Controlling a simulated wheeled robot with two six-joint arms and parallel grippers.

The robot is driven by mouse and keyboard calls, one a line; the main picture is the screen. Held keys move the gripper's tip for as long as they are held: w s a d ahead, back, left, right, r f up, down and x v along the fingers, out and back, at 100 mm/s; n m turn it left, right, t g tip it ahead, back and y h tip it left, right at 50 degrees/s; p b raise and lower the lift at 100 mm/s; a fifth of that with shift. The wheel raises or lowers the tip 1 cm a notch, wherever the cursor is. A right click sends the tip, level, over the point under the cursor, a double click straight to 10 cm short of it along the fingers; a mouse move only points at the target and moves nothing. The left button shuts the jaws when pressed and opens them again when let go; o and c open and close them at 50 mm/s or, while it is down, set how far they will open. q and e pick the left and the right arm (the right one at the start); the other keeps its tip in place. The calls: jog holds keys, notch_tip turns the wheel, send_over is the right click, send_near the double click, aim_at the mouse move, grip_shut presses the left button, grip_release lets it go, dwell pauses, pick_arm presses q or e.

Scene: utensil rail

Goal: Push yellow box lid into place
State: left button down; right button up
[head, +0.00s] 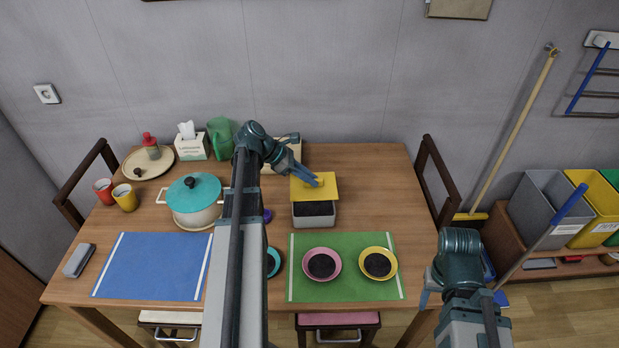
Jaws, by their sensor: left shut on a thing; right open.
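The yellow lid (328,191) is over the back part of a grey box (315,221) in the middle of the table. The box's dark inside shows in front of the lid's near edge. I cannot tell whether the lid touches the box rim. My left gripper (316,181) reaches in from the upper left and is shut on the lid, at its top middle; the fingers hide the exact spot held. My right gripper (428,291) is open and empty, off the table's front right corner.
A green mat (345,290) with a pink bowl (309,253) and a yellow bowl (391,275) lies in front of the box. A turquoise-lidded pot (194,214) and a blue mat (150,268) are to the left. The table right of the box is clear.

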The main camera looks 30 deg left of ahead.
pick_arm(q)
jog(key=shift+f+b, duration=2.7)
jog(key=shift+f, duration=0.15)
jog(key=shift+f+b, duration=0.9)
jog(key=c, duration=0.8)
grip_release()
jog(key=shift+r, duration=0.1)
jog(key=p, duration=1)
send_near(304, 187)
jog(key=shift+a+f, duration=0.6)
jog(key=shift+f, duration=0.25)
